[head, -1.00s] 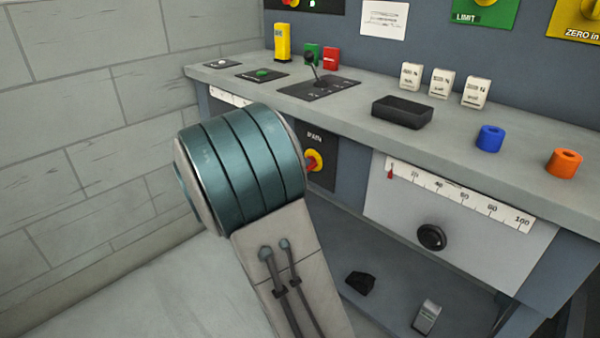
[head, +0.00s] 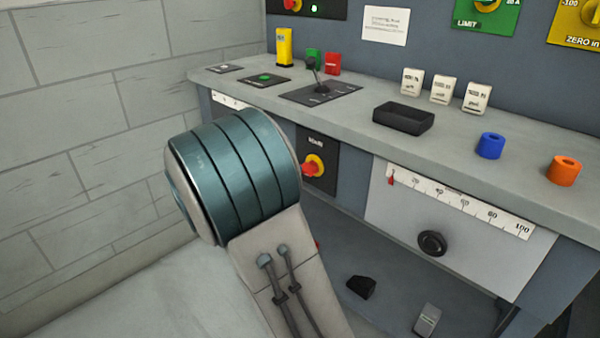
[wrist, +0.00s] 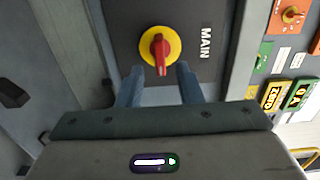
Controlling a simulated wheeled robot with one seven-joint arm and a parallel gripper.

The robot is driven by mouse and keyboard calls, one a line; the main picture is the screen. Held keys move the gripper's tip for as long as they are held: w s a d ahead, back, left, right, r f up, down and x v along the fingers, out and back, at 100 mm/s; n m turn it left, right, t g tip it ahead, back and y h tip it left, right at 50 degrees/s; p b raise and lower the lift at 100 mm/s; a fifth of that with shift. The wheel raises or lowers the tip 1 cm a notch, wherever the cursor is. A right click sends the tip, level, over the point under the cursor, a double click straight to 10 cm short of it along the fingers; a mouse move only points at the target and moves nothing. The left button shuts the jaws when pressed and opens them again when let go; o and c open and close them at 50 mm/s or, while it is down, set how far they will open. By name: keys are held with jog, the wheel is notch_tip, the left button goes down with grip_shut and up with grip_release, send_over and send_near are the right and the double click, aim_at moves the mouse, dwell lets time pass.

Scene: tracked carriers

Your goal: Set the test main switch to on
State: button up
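The main switch is a red handle (head: 309,170) on a round yellow disc (head: 318,162), on a black plate marked MAIN on the bench front. In the wrist view the red handle (wrist: 161,52) lies along the line toward my gripper, on the yellow disc (wrist: 148,50). In the head view the handle points left. My gripper (wrist: 158,78) is open, its two fingers apart, near the handle's free end. I cannot tell whether a finger touches it. In the head view my own arm hides the gripper.
The bench top (head: 345,120) above carries a black tray (head: 403,118), a blue ring (head: 490,146), an orange ring (head: 564,170) and a lever (head: 315,75). A scale panel (head: 455,205) with a black knob (head: 431,243) sits to the right. A brick wall (head: 85,130) stands at left.

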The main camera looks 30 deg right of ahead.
jog(key=p+v, duration=0.2)
jog(key=v, duration=0.8)
jog(key=shift+a, duration=0.3)
jog(key=shift+r, duration=0.15)
